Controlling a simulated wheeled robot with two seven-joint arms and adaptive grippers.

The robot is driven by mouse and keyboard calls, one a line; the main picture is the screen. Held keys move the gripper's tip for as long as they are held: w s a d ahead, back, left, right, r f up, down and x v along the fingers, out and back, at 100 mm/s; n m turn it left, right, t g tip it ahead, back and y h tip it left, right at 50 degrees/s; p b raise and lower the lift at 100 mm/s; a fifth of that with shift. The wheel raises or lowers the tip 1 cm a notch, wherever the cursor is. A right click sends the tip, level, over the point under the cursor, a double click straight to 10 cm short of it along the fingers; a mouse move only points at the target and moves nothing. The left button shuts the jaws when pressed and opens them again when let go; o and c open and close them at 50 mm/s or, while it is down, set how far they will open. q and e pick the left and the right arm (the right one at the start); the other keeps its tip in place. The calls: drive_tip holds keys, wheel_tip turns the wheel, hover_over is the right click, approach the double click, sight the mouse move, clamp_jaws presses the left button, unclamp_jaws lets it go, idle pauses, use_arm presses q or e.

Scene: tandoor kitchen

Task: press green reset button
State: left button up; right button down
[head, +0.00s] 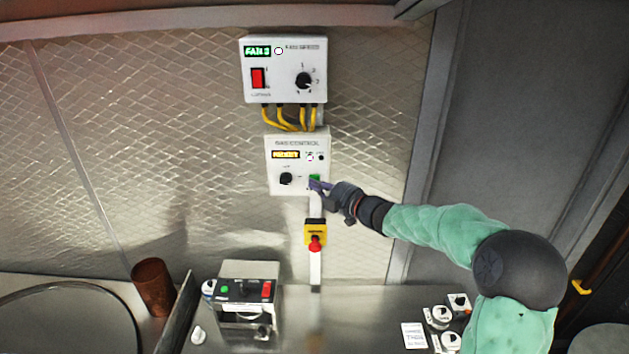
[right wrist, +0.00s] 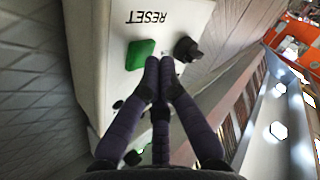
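The green reset button (head: 314,178) is at the lower right of the white gas control box (head: 283,163) on the wall, whose small display is lit amber. In the right wrist view the green button (right wrist: 140,54) sits beside the word RESET. My right gripper (head: 316,185) is at the box's lower right corner, next to the button. In the right wrist view its fingertips (right wrist: 159,64) are together with nothing between them, just beside the button; whether they touch the box I cannot tell. My left gripper is in neither view.
A black knob (right wrist: 187,49) stands out close to the fingertips. Above is the fan box (head: 285,70) with yellow cables (head: 290,117) below it. A red emergency stop (head: 315,243) on a yellow base is below. A counter machine (head: 245,292) and brown cup (head: 153,287) stand lower left.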

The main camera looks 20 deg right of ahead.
drive_tip(key=shift+w+d, duration=0.2)
drive_tip(key=shift+w, duration=0.15)
idle(0.6)
drive_tip(key=shift+s+a, duration=0.1)
drive_tip(key=shift+s, duration=0.05)
drive_tip(key=shift+s+a, duration=0.25)
drive_tip(key=shift+s, duration=0.35)
drive_tip(key=shift+b, duration=0.3)
drive_tip(key=shift+s+a+b, duration=0.35)
drive_tip(key=shift+s, duration=0.4)
drive_tip(key=shift+s+a+b, duration=0.3)
drive_tip(key=shift+s+a, duration=0.1)
drive_tip(key=shift+s, duration=0.35)
drive_tip(key=shift+s+a+b, duration=0.35)
drive_tip(key=shift+s, duration=0.4)
